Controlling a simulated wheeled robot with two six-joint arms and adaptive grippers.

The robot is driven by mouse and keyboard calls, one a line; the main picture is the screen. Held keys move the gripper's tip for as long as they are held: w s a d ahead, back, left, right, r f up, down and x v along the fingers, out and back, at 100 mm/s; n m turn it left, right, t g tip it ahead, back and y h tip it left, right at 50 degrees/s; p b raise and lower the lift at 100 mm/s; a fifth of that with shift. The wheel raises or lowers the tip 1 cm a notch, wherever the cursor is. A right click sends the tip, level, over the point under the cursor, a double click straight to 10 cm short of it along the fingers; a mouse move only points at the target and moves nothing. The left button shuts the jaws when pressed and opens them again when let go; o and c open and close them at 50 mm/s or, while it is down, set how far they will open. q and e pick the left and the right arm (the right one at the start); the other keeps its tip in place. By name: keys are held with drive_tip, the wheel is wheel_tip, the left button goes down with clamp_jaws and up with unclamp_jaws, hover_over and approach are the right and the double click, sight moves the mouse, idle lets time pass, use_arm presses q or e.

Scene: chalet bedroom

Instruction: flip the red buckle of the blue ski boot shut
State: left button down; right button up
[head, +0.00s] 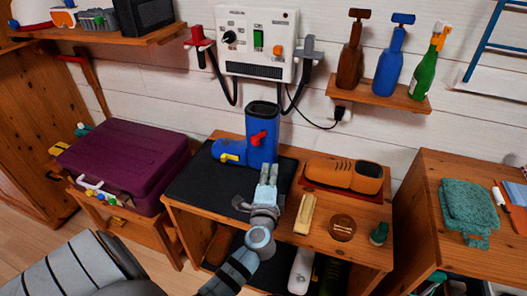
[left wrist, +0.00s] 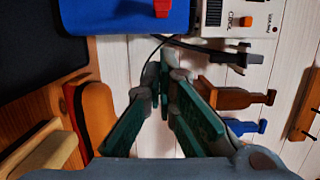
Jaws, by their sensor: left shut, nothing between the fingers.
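The blue ski boot (head: 263,118) stands upright on a black mat (head: 200,183), its toe to the left. Its red buckle (head: 257,138) is on the shaft and seems to stick out; its exact angle is hard to tell. A yellow buckle (head: 229,158) sits lower, near the toe. My left gripper (head: 268,167) is shut and empty, in front of the shaft and below the red buckle in the head view. In the left wrist view the fingertips (left wrist: 164,68) are apart from the boot (left wrist: 115,17) and red buckle (left wrist: 162,8). My right gripper is not in view.
An orange-brown shoe (head: 345,175) is right of the boot on the wooden bench (head: 290,225), with a tan brush-like block (head: 305,213) and a round tin (head: 342,228) in front. A control box (head: 257,43) with hanging cables is behind. A purple suitcase (head: 125,160) stands left.

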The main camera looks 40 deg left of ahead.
use_arm(q)
drive_tip(key=w+a, duration=0.6)
drive_tip(key=a, duration=0.1)
